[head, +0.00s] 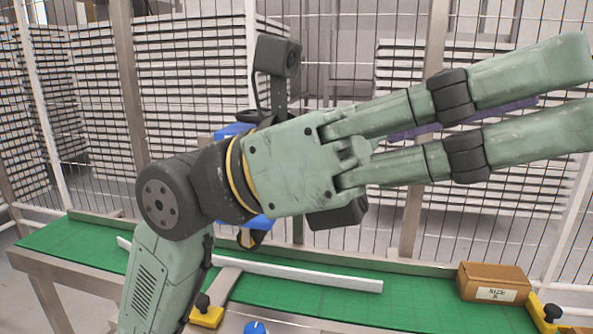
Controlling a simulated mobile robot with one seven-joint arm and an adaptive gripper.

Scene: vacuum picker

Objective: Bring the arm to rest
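My gripper (577,92) is held up in front of the fence, large in the head view and pointing right and slightly up. Its two long green fingers are apart with a clear gap, and no object is seen between them. The end of the lower finger is cut off by the right edge of the picture. My arm is bent at a dark joint on the left, and a camera sits on a post above the wrist.
A green conveyor belt (320,285) runs below the arm, with a pale bar (310,276) lying along it. A brown box (493,281) labelled "SIZE" is at its right. A wire fence (340,60) and stacked white trays (190,75) stand behind.

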